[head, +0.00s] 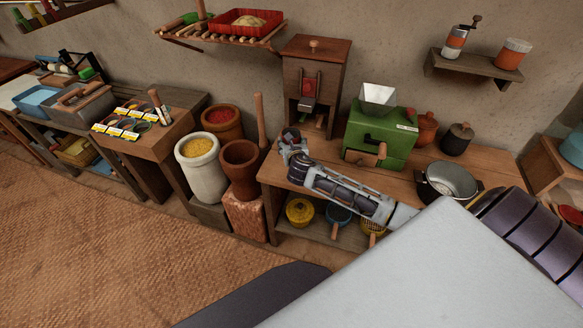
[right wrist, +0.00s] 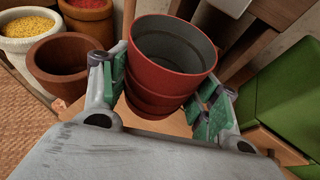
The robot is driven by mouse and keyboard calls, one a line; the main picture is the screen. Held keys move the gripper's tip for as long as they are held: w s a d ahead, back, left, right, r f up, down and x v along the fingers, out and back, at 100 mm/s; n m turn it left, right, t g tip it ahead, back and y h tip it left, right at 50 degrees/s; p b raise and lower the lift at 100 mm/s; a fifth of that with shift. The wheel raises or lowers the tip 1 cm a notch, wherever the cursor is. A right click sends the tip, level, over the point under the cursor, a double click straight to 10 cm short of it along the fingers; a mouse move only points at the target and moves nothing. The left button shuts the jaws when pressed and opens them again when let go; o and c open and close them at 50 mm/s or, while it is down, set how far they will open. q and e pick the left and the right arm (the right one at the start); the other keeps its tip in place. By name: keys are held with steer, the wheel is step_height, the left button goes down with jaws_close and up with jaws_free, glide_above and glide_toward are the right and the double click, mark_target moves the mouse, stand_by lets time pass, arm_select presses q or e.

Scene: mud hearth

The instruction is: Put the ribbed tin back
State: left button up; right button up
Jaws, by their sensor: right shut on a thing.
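The ribbed tin (right wrist: 172,85) is red outside with a grey, empty-looking inside, and it is upright or nearly so in the right wrist view. My right gripper (right wrist: 163,97) is shut on it, with green finger pads on both sides. In the head view the tin (head: 291,134) shows small and partly hidden by my right gripper (head: 292,147), at the left end of the wooden bench (head: 405,190). I cannot tell whether the tin touches the bench top. My left gripper is not in view.
Behind the tin stands a wooden box dispenser (head: 316,62). A green mill (head: 378,133) is to its right, then a metal pot (head: 447,181). A wooden mortar (head: 240,165) and a sack of yellow grain (head: 200,165) stand left. A wall shelf (head: 473,67) holds a grinder and canister.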

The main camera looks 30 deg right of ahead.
steer(key=shift+w+d+f+m+h, duration=0.15)
steer(key=shift+w+d+f, duration=0.15)
steer(key=shift+d, duration=0.3)
steer(key=shift+w+d+f+m+h, duration=0.15)
steer(key=shift+d+f, duration=0.15)
steer(key=shift+d, duration=0.25)
steer(key=shift+f, duration=0.1)
steer(key=shift+f+b, duration=0.45)
steer(key=shift+f, duration=2.55)
steer(key=shift+f+b, duration=0.3)
steer(key=shift+f, duration=1.6)
steer(key=shift+f, duration=0.15)
steer(key=o, duration=1)
